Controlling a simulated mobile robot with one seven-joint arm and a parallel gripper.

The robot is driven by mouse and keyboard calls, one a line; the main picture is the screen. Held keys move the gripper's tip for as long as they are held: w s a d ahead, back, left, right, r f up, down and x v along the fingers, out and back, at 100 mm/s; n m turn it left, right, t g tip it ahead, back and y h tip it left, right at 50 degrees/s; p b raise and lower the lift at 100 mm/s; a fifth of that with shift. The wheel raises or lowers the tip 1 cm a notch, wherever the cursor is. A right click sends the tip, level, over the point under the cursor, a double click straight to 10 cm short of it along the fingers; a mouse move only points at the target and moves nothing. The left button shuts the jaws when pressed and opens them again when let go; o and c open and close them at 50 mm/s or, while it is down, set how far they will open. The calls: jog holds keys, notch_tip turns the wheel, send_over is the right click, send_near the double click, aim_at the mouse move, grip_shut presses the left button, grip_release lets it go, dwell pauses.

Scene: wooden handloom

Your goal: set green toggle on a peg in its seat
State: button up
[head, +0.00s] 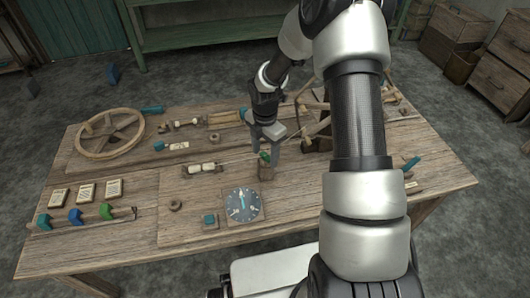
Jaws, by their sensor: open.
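A small green toggle (265,156) stands at the top of a small wooden block (266,172) near the middle of the table. My gripper (264,150) points down over it from behind. Its jaws are open, with a finger on each side of the green toggle. I cannot tell whether either finger touches it. The peg and seat are too small to make out beneath the toggle. Another green piece (106,211) sits at the right of a row on a wooden rail at the front left, beside a blue piece (75,215) and a teal piece (44,221).
A dark dial (243,204) and a teal button block (209,220) lie in front of my gripper. Three labelled cards (86,191) lie at the left, before a wooden wheel (108,133). A wooden frame (316,130) stands close to the right. My arm hides part of the table's right side.

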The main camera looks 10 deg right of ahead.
notch_tip(320, 180, up, 17)
jog(key=p, duration=0.4)
jog(key=shift+r, duration=0.2)
jog(key=shift+r, duration=0.1)
